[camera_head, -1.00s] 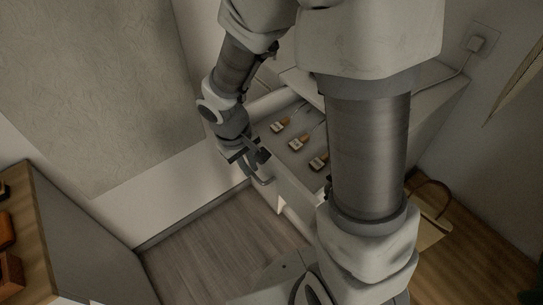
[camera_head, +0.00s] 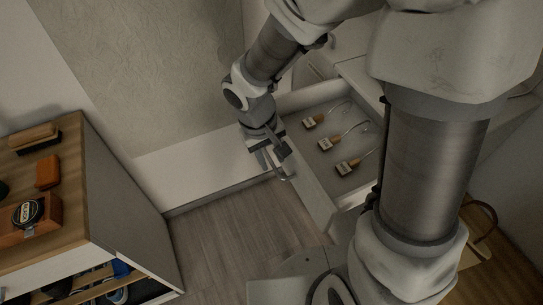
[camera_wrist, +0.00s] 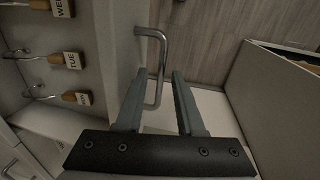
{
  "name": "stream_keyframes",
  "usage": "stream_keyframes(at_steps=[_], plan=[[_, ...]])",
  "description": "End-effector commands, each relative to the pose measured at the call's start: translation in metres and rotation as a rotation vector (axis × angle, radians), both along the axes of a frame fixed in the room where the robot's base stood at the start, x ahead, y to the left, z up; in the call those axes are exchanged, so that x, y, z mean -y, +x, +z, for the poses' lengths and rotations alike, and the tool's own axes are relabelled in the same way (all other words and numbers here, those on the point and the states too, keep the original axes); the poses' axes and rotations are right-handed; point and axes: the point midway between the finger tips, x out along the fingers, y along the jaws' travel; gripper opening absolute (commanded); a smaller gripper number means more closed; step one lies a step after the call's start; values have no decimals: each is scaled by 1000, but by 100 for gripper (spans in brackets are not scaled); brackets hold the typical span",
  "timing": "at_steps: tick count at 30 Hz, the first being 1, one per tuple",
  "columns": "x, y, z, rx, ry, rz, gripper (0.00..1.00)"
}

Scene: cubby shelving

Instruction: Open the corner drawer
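The corner drawer (camera_head: 309,180) is pulled out from its white cabinet. Three tags with wooden pieces and metal hooks (camera_head: 325,144) lie inside it. Its curved metal handle (camera_head: 290,178) is on the front face. My gripper (camera_head: 274,163) is at this handle, outside the drawer front. In the wrist view, my gripper (camera_wrist: 160,73) has its two fingers apart. The handle (camera_wrist: 162,50) reaches down between the fingers, close to the left one; a gap shows to the right finger. The drawer front (camera_wrist: 125,35) runs along the left of the fingers.
A textured wall panel (camera_head: 150,75) rises behind.

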Motion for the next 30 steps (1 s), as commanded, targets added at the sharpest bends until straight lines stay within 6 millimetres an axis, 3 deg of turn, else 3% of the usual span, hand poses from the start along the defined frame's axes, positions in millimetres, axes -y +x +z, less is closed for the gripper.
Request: stream_keyframes(at_steps=[9,14,30], plan=[[0,0,1,0,0,0,42],[-2,0,17,3,0,0,42],[-24,-8,139,4,1,0,42]])
